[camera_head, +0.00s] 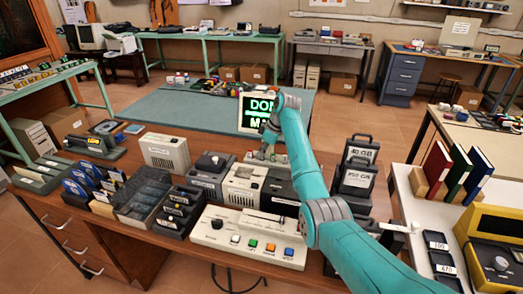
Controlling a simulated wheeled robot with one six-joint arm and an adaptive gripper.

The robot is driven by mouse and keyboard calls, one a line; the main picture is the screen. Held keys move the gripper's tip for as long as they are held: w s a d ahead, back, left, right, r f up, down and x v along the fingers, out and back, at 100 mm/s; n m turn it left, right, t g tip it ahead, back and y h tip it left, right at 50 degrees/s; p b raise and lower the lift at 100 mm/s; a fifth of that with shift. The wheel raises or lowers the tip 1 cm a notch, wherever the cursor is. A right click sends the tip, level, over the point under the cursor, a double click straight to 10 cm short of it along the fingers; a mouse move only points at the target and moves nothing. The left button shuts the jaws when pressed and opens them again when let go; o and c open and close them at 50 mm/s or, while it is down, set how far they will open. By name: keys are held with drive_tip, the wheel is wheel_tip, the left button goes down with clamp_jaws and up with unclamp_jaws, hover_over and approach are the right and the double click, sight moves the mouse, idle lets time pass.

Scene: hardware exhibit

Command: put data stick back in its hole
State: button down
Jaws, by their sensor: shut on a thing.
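My gripper (266,154) is at the end of my teal arm, low over the devices in the middle of the wooden desk. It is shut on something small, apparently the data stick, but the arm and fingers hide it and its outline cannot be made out. Just below the gripper is a beige box-shaped device (240,190) with a dark top part. A grey device (208,178) with a black knob stands to its left, and a black device (282,192) to its right. I cannot make out the hole, or whether the held thing touches a device.
A white console (222,229) with coloured buttons is at the front. Black trays (177,212) and blue disks (82,184) stand left, labelled black cases (356,172) right. A monitor (256,113) with green text stands behind the gripper. The desk is crowded.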

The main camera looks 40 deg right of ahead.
idle(0.4)
drive_tip(key=c, duration=1.2)
unclamp_jaws()
drive_tip(key=shift+r, duration=4)
